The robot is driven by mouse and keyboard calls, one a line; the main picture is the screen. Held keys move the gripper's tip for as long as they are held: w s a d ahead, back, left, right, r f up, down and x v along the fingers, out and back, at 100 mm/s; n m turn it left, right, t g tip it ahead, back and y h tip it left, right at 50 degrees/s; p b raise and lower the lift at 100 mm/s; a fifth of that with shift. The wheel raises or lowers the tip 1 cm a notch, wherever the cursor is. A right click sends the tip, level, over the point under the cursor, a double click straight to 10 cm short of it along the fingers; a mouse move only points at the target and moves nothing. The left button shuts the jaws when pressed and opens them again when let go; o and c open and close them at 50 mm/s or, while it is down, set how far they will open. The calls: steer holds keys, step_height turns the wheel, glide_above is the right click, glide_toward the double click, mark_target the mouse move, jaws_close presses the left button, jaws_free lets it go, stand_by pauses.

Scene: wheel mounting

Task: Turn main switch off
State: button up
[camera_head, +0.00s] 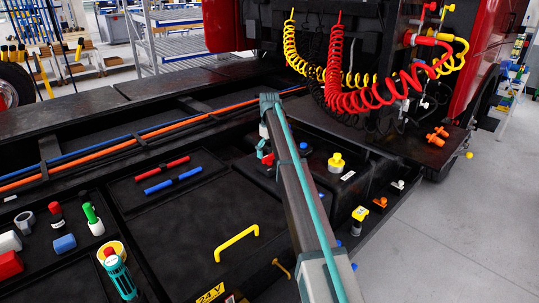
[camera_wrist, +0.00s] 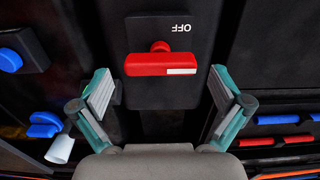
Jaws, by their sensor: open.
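The main switch shows in the wrist view as a red handle (camera_wrist: 161,64) on a black plate (camera_wrist: 195,25). The handle lies crosswise, with a white mark at its right end. The word OFF stands upside down above it. My gripper (camera_wrist: 160,80) is open, with one teal and grey finger on each side of the handle. Both fingers are apart from it and nothing is between the pads but the switch area. In the head view my arm hides much of this spot; a small red part (camera_head: 268,159) beside the arm may be the handle.
Blue knobs (camera_wrist: 44,125) sit left of the gripper in the wrist view. In the head view, a yellow-topped knob (camera_head: 336,161) stands right of my arm, a yellow handle (camera_head: 236,241) lies left, and red coiled hoses (camera_head: 345,100) hang behind. Clear floor lies at right.

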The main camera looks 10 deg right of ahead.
mark_target(270, 155)
step_height(270, 155, up, 11)
steer(key=shift+f, duration=0.15)
stand_by(0.4)
